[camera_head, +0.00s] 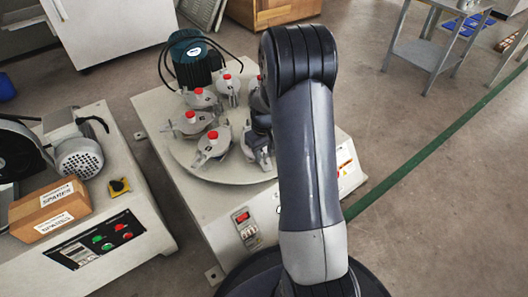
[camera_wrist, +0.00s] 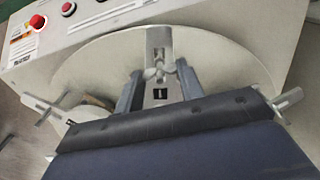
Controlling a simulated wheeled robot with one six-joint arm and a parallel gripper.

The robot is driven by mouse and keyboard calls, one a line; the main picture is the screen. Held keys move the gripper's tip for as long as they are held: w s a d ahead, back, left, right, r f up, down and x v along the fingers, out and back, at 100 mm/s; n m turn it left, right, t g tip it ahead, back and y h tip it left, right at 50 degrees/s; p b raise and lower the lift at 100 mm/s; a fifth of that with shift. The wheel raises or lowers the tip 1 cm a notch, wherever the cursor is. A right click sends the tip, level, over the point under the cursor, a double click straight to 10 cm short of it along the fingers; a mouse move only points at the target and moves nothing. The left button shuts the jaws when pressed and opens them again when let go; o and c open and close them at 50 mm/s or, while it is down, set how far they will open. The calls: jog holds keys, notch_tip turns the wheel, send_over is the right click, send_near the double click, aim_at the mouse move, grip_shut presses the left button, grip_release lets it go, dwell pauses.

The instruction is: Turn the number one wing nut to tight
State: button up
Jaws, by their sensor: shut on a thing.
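The number one wing nut (camera_wrist: 160,72) is a small grey metal nut with two wings, on a metal holder at the rim of the round plate. My gripper (camera_wrist: 160,70) has one finger on each side of it and is shut on its wings. A small black tag with a white mark like a 1 (camera_wrist: 160,93) shows between the fingers. In the head view, my arm hides the nut and most of my gripper.
The round plate (camera_head: 235,175) carries several grey holders with red tops (camera_head: 212,136) close to my gripper. A dark motor (camera_head: 194,62) stands behind it. At left is another machine with a cardboard box (camera_head: 48,207). Open floor lies right.

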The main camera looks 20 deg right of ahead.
aim_at(264, 155)
jog(key=c, duration=0.3)
jog(key=shift+r+m+p, duration=0.2)
jog(key=shift+m+p, duration=0.8)
jog(key=shift+p, duration=0.1)
jog(key=shift+f+m+p, duration=0.15)
jog(key=shift+m+p, duration=0.15)
jog(key=shift+m, duration=0.4)
jog(key=o, duration=1)
notch_tip(264, 155, up, 11)
jog(key=p, duration=0.4)
jog(key=shift+f, duration=0.1)
jog(key=shift+f, duration=0.1)
